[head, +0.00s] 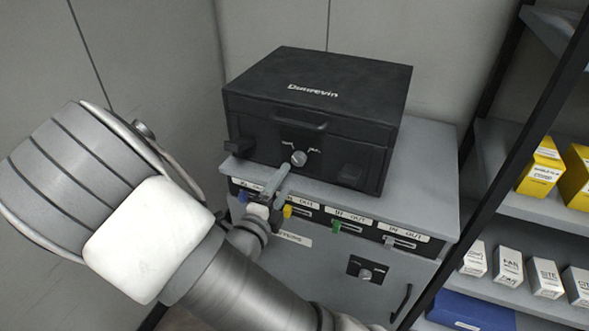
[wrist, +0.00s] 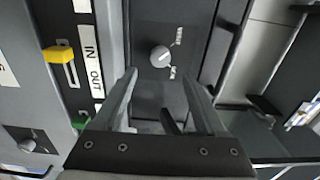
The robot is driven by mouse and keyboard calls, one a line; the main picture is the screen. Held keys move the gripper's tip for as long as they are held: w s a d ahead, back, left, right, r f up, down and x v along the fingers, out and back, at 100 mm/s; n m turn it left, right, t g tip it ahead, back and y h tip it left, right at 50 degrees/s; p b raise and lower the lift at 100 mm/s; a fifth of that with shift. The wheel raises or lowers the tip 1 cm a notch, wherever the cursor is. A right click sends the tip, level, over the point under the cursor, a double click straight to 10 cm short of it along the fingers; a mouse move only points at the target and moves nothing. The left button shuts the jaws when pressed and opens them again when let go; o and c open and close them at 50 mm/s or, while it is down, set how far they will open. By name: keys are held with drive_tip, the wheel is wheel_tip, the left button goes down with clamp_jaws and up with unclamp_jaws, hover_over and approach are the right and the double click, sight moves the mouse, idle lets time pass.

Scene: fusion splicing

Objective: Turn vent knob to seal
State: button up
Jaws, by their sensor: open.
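A round grey knob (head: 299,158) sits on a dark panel on the front of the black Dunnevin case (head: 350,85), with small white labels on either side that I cannot read clearly. In the wrist view the knob (wrist: 160,56) lies just beyond and between my fingertips, with a pale mark on its face. My gripper (head: 281,174) is open and empty in front of the case, close to the knob. In the wrist view the open fingers (wrist: 158,80) stand on either side of the knob's line, apart from it as far as I can tell.
The case stands on a grey cabinet (head: 432,165) with coloured sliders along its front, including a yellow one (wrist: 60,54). A second knob (head: 365,273) is lower on the cabinet. A shelf with yellow boxes (head: 540,166) stands at right.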

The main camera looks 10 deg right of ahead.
sight(297, 162)
drive_tip(key=b+x, duration=0.1)
drive_tip(key=x, duration=0.6)
clamp_jaws()
